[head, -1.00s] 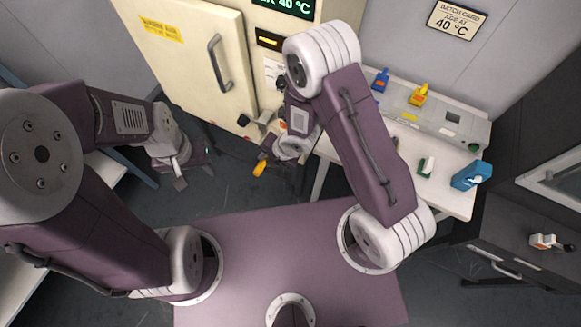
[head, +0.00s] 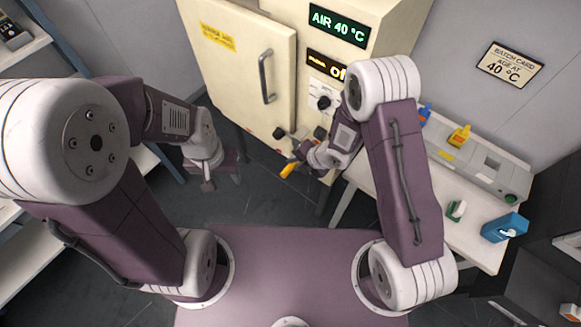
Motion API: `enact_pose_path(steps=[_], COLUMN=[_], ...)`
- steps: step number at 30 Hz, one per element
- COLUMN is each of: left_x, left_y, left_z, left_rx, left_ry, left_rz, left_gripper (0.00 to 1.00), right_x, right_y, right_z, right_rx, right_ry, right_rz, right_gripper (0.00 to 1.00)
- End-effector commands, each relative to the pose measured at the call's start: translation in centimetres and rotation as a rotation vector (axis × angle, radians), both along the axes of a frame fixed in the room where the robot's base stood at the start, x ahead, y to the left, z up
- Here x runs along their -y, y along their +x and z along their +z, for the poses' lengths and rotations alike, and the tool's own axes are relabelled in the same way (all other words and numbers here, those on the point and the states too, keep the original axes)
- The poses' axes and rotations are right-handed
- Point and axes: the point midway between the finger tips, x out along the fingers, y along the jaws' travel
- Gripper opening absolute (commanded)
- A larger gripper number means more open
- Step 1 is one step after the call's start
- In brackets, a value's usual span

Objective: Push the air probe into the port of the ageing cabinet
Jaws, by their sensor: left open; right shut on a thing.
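The cream ageing cabinet (head: 284,28) stands at the back, its door (head: 236,60) shut, with a green display reading AIR 40 °C. A black knob (head: 323,103) sits on its control panel. My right gripper (head: 298,160) is in front of the cabinet's lower part, shut on a small yellow-orange piece that looks like the air probe (head: 287,171). The probe is apart from the cabinet as far as I can see. I cannot make out the port; my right arm covers part of the cabinet front. My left gripper (head: 222,180) is open and empty, low at the left.
A white bench (head: 470,238) at the right holds a grey fixture (head: 480,165), blue and yellow clips, a green-white piece (head: 456,210) and a blue box (head: 504,228). Shelves (head: 22,50) stand at the left. The floor before the cabinet is clear.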

Motion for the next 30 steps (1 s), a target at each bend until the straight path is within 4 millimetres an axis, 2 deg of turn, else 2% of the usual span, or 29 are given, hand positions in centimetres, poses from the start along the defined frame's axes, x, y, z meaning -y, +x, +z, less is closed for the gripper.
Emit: enact_pose_path(steps=[7,30], left_x=[0.00,0.00], left_y=[0.00,-0.01], left_z=[0.58,0.26], left_rx=[0.000,0.000], left_ry=[0.000,0.000], left_rz=[0.000,0.000], left_gripper=[0.43,0.43], right_x=[0.87,0.90], right_y=[1.08,1.16], right_z=[0.03,0.03], right_rx=[0.000,-0.001], right_ry=[-0.001,-0.001], right_rz=[-0.001,0.000], right_gripper=[0.00,0.00])
